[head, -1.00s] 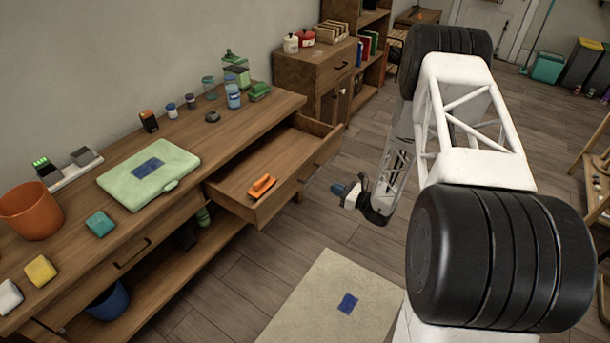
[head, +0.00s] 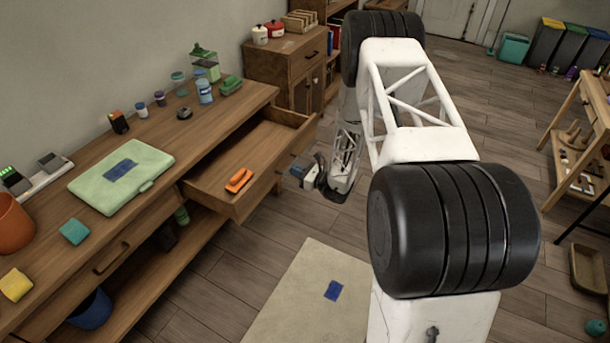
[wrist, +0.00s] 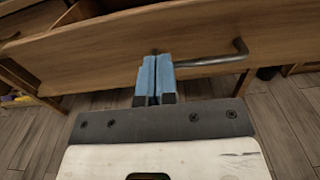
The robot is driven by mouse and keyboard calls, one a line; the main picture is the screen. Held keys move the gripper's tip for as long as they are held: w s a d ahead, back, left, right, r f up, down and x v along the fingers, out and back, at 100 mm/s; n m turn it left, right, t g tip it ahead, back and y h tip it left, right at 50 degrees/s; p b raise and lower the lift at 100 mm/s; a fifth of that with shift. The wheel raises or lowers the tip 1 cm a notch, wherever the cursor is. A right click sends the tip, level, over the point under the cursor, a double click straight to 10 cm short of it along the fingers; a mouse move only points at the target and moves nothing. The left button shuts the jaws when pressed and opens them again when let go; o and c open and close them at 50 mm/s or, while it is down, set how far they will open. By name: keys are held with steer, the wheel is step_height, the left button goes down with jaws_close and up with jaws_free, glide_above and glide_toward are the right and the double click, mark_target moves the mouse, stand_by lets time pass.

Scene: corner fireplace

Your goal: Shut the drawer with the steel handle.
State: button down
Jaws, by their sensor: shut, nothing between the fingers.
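The drawer (head: 262,187) in the wooden workbench stands pulled out, with an orange tool (head: 239,180) lying inside it. In the wrist view, the drawer's wooden front (wrist: 90,58) crosses the picture, and its steel bar handle (wrist: 215,60) sticks out right of centre. My gripper (head: 301,170) is just outside the drawer front in the head view. Its blue fingers (wrist: 155,63) are shut together and empty, beside the left end of the handle. They overlap the front in the picture; I cannot tell whether they touch it.
Another closed drawer with a dark handle (head: 111,258) is at the left. A beige mat (head: 290,295) lies on the floor. A wooden cabinet (head: 270,75) stands behind the bench.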

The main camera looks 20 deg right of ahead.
mark_target(276, 164)
steer(key=shift+x, duration=3.15)
steer(key=x, duration=2.6)
steer(key=shift+a+f, duration=0.1)
steer(key=shift+f, duration=0.05)
steer(key=shift+w+a, duration=0.4)
steer(key=shift+w, duration=0.05)
steer(key=shift+w+a+r, duration=0.1)
steer(key=shift+r, duration=0.1)
steer(key=v, duration=1.5)
steer(key=shift+f, duration=0.1)
